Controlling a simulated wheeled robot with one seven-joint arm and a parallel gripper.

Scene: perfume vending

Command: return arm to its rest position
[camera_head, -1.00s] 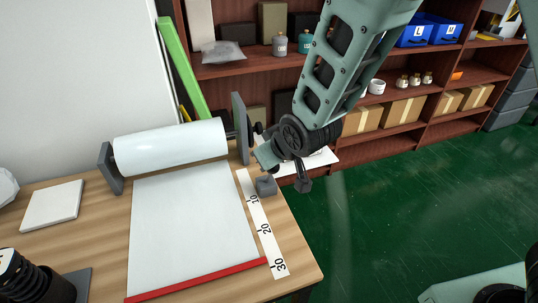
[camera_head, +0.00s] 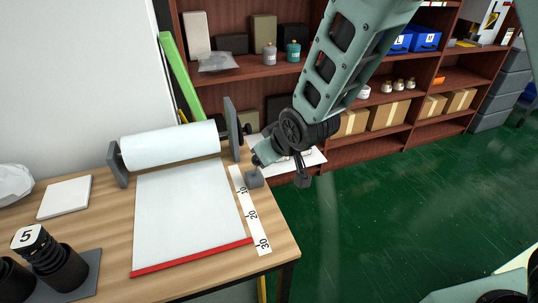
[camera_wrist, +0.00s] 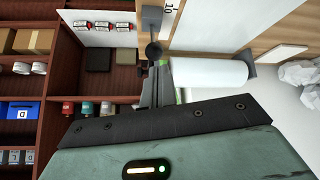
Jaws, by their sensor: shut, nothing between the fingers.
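My arm comes down from the top right in the head view, bent at a dark joint in front of the shelf. My gripper (camera_head: 302,180) shows only as a small dark end below that joint, beside the table's right edge. It is shut and empty, with the fingertips not clear. In the wrist view a black plate and teal housing fill the bottom, and no held object shows. The arm hangs near the paper roll (camera_head: 170,144) and a small grey block (camera_head: 254,180) beside the ruler strip (camera_head: 252,215).
A wooden table (camera_head: 115,225) holds a white sheet (camera_head: 190,210) with a red bar, a white tile (camera_head: 65,197) and dark cylinders marked 5 (camera_head: 50,260). A brown shelf (camera_head: 240,72) with boxes and blue bins (camera_head: 425,39) stands behind. Green floor (camera_head: 390,220) is clear at right.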

